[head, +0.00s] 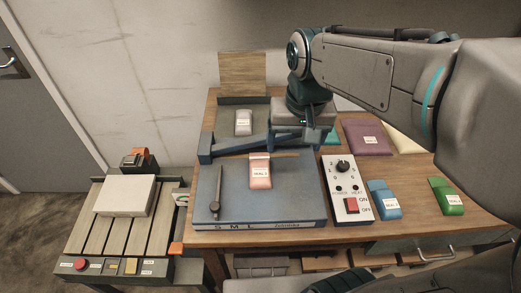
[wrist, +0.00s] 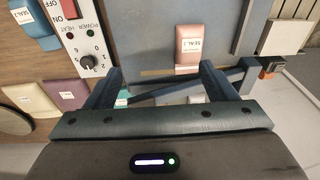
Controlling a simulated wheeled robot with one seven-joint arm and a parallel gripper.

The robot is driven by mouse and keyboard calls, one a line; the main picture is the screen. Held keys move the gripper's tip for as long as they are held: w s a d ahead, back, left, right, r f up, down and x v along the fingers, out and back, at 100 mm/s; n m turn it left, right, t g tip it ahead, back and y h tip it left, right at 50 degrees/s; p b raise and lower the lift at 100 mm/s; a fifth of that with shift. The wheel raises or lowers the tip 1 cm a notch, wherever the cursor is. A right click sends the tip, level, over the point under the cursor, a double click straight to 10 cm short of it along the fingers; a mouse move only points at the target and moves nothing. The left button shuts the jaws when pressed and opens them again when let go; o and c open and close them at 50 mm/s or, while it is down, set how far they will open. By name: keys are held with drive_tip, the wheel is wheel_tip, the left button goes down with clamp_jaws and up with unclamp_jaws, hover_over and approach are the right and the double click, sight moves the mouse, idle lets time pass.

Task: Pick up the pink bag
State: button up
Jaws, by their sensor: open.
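The pink bag (head: 260,176) has a white label and lies on the blue-grey bed of the sealing machine (head: 290,205), in front of its dark bar. In the wrist view the pink bag (wrist: 188,54) is beyond my fingertips, right of centre. My gripper (head: 300,138) is over the right end of the bar, behind and to the right of the pink bag. In the wrist view my gripper (wrist: 160,75) has its two fingers wide apart, with no bag between them. It is not touching the pink bag.
A control box (head: 346,190) stands right of the bed, with a blue bag (head: 384,200) and green bag (head: 446,196) beyond. A grey bag (head: 243,122) lies behind the bar. A purple bag (head: 366,138) is behind right. A slatted conveyor (head: 88,225) carries a white box (head: 126,195).

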drive_tip(key=g+b, duration=0.1)
drive_tip(key=b, duration=0.1)
hover_over(260, 171)
drive_tip(key=f, duration=0.1)
wheel_tip(260, 171, down, 14)
drive_tip(key=shift+f, duration=0.1)
drive_tip(key=c, duration=1.2)
drive_tip(key=shift+o, duration=0.2)
drive_tip(key=shift+r, duration=0.25)
